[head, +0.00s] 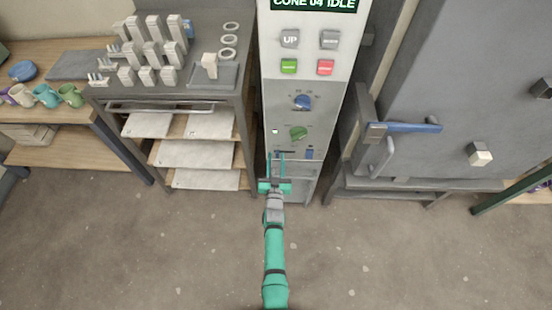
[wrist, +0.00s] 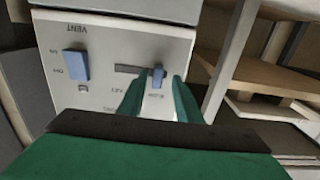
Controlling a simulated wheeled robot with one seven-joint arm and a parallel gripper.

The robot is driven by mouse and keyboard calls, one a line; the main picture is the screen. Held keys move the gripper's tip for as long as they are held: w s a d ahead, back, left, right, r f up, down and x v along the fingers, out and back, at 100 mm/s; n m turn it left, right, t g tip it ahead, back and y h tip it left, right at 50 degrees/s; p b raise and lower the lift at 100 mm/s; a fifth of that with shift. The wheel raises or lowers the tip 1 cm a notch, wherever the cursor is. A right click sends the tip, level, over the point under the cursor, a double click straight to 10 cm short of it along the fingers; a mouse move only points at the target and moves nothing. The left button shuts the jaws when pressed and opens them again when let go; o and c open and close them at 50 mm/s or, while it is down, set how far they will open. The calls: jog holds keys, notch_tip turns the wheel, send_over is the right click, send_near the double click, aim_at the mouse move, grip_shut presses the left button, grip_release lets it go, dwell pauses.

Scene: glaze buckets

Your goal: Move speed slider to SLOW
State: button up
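The speed slider has a small blue knob (wrist: 157,77) at the right end of a dark horizontal slot (wrist: 128,69) in the wrist view, where the panel appears upside down. The small lettering beside the slot is too blurred to read. My gripper (wrist: 158,84) is open, with its green fingertips on either side of the knob and a visible gap between them. I cannot tell whether either finger touches it. In the head view my gripper (head: 275,156) reaches the lower part of the grey control panel (head: 318,118), and its fingers partly hide the slider.
A blue VENT switch (wrist: 76,65) sits on the same panel, left of the slider in the wrist view. Above are a green knob (head: 298,133), a blue knob (head: 302,102) and several buttons. A shelf rack (head: 245,110) stands left, a kiln door (head: 450,90) right.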

jog(key=s, duration=1)
jog(key=shift+a, duration=0.45)
jog(key=s+a+r+g+y, duration=0.1)
jog(key=s+r, duration=0.2)
jog(key=s, duration=0.8)
jog(key=s+r, duration=0.3)
jog(key=s, duration=0.8)
jog(key=s+r+n+g, duration=0.1)
jog(key=s+r, duration=1.4)
jog(key=r, duration=0.2)
jog(key=shift+s+a+r+g+y, duration=0.15)
jog(key=shift+s+a+g+y, duration=0.1)
jog(key=shift+s+g+y, duration=0.05)
jog(key=shift+c, duration=0.3)
dwell(1.1)
